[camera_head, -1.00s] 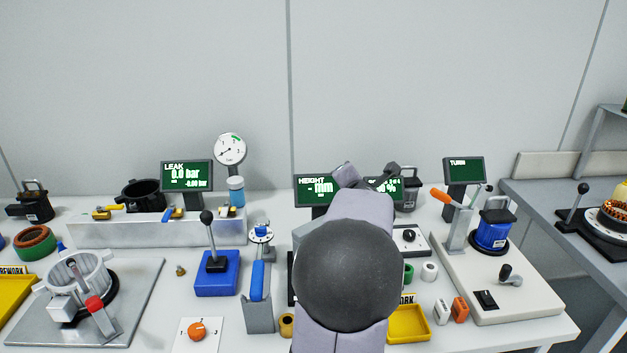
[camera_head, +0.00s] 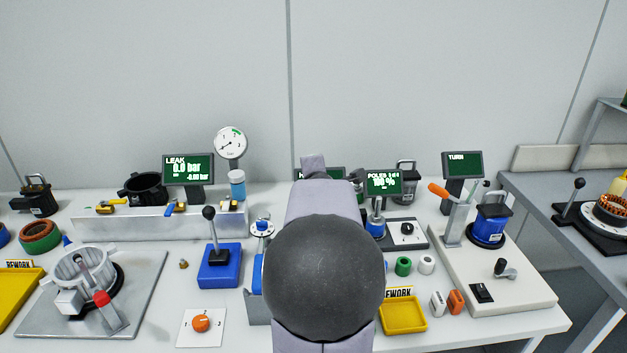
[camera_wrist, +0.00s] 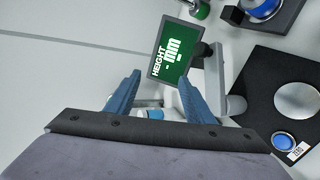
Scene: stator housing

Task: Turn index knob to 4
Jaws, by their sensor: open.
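An orange round knob (camera_head: 202,323) sits on a white square plate (camera_head: 186,341) at the front of the table in the head view. Small marks stand around it, too small to read surely. A black knob (camera_head: 407,228) sits on a light panel by the POLES screen; I cannot tell which of the two is the index knob. My gripper (camera_wrist: 159,74) is open and empty in the wrist view, its two blue fingers apart in front of the HEIGHT screen (camera_wrist: 174,52). In the head view my arm hides the gripper. Neither knob is clearly seen in the wrist view.
A blue lever box (camera_head: 219,267) stands behind the orange knob. A grey fixture plate (camera_head: 143,275) lies to its left. A yellow tray (camera_head: 403,318) and the POLES screen (camera_head: 383,183) are right of my arm. The LEAK screen (camera_head: 188,170) stands at the back.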

